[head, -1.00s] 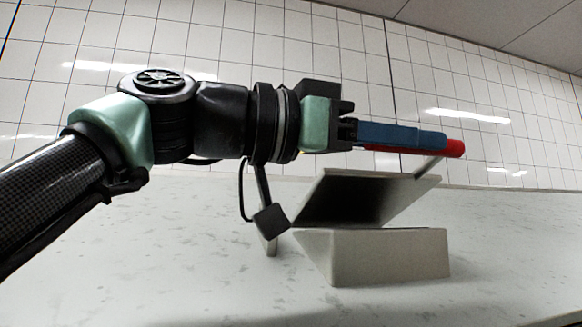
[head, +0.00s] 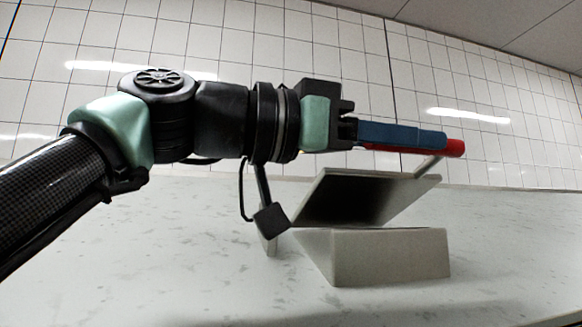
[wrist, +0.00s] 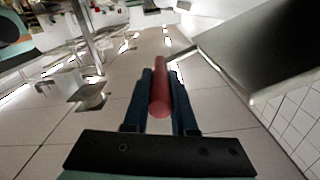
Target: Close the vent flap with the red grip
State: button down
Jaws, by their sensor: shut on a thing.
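The vent flap (head: 385,199) is a grey panel tilted open above a light grey box (head: 390,257) on the counter. A dark gap shows between the flap and the box. The red grip (head: 455,148) is a bar held off the flap by a short post at its right end. My gripper (head: 425,140) has blue fingers shut on the red grip. In the wrist view the red grip (wrist: 160,92) lies lengthwise between the two blue fingers, and the flap (wrist: 265,40) shows dark at upper right. The fingers hide part of the grip in the head view.
The box stands on a pale speckled counter (head: 150,260), which is clear in front and to the left. A white tiled wall (head: 420,60) rises behind. The wrist view shows a tiled floor (wrist: 40,115) and metal furniture at upper left.

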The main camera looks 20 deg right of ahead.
dwell(0.3)
jog(key=f+m+b, duration=0.1)
jog(key=f+b, duration=0.1)
jog(key=s+f+m+b, duration=0.1)
jog(key=f, duration=0.2)
jog(key=shift+f+m+b, duration=0.15)
jog(key=shift+m+b, duration=0.2)
jog(key=shift+m, duration=0.05)
jog(key=c, duration=0.7)
grip_release()
jog(key=shift+c, duration=0.2)
jog(key=shift+a, duration=0.15)
jog(key=a+b, duration=0.2)
jog(key=a, duration=0.5)
jog(key=shift+w+a+b, duration=0.15)
jog(key=shift+w+b, duration=0.05)
jog(key=shift+b, duration=0.1)
